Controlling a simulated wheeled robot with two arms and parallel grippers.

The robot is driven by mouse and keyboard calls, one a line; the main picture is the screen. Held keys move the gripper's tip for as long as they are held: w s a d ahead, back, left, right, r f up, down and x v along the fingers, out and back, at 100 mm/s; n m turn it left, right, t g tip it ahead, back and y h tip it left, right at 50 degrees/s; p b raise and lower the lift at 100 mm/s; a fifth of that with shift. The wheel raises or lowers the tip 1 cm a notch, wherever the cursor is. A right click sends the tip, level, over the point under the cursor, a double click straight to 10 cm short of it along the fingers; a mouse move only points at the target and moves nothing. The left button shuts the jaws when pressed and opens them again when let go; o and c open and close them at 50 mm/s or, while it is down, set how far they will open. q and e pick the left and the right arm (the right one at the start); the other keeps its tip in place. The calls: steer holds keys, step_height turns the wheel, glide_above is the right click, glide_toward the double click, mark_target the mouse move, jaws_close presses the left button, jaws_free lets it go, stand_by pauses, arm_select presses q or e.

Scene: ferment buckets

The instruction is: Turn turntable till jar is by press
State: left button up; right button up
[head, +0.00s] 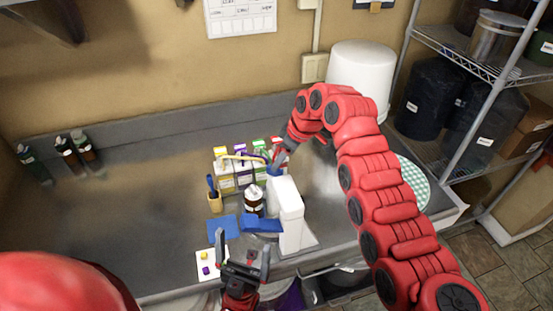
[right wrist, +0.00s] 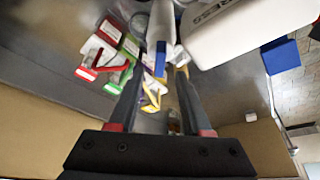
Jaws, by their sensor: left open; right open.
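A dark brown jar (head: 254,203) with a white label and pale lid stands upright on the counter, just left of the white press (head: 289,212). The press also shows in the right wrist view (right wrist: 240,28), lettered "PRESS". A blue part (head: 262,224) lies in front of the jar against the press. I cannot clearly make out the turntable; its surface around the jar is mostly hidden. My left gripper (head: 243,258) is open and empty, in front of the jar near the counter's front edge. My right gripper (head: 281,157) is open behind the press, close to the coloured cartons.
Several cartons with coloured tops (head: 238,172) stand behind the jar. A wooden cup (head: 214,202) with a blue-handled tool, a blue mat (head: 224,228) and a white card (head: 207,266) are at left. A white bucket (head: 360,75) stands back right. The counter's left side is largely clear.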

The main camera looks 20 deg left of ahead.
steer(key=shift+p+x, duration=0.5)
steer(key=shift+x, duration=1.5)
steer(key=shift+c, duration=0.3)
jaws_close()
